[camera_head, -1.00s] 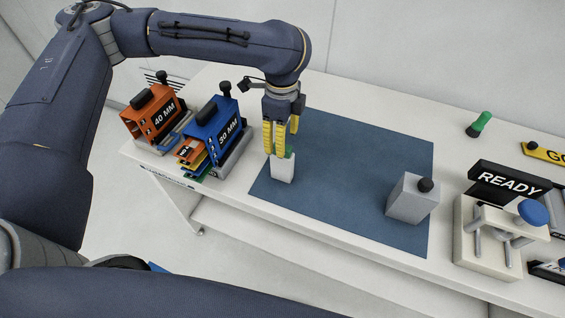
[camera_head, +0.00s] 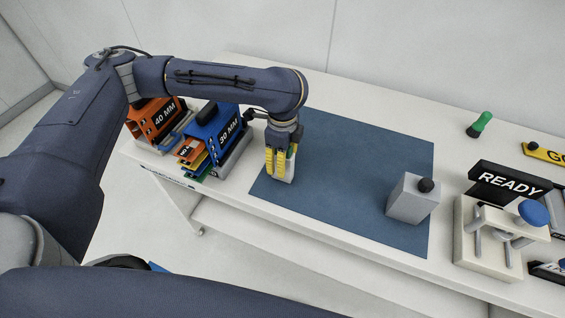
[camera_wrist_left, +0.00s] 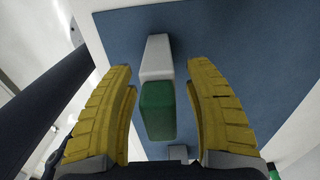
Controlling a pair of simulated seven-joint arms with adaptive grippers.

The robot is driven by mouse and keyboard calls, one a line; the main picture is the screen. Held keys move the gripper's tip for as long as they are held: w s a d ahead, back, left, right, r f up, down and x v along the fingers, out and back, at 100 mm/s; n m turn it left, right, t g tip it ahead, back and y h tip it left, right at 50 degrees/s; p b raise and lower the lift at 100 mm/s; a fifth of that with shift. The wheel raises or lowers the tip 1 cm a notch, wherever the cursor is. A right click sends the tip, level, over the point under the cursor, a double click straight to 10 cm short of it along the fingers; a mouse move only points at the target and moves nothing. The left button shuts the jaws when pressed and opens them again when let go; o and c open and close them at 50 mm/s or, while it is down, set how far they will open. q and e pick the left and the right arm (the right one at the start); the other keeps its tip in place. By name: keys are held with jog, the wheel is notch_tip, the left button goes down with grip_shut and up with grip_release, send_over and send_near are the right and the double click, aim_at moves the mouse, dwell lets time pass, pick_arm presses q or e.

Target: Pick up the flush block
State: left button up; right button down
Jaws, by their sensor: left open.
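A small upright block with a white body (camera_head: 285,178) and a green part (camera_wrist_left: 157,108) stands near the left edge of the blue mat; I cannot tell from any label that it is the flush block. My left gripper (camera_head: 280,175) has yellow fingers and is down over this block. In the left wrist view the open fingers (camera_wrist_left: 163,75) stand on either side of it, with a gap showing on both sides. The fingers hide much of the block in the head view. My right gripper is not in view.
The blue mat (camera_head: 340,170) is mostly clear. A grey block with a black knob (camera_head: 410,200) stands at its right. The blue 30 MM holder (camera_head: 215,135) and orange 40 MM holder (camera_head: 150,122) stand close left. A READY sign (camera_head: 505,182) and cream fixture (camera_head: 485,258) are at right.

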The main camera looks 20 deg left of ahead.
pick_arm(q)
jog(key=shift+f, duration=0.55)
jog(key=shift+c, duration=0.4)
grip_shut()
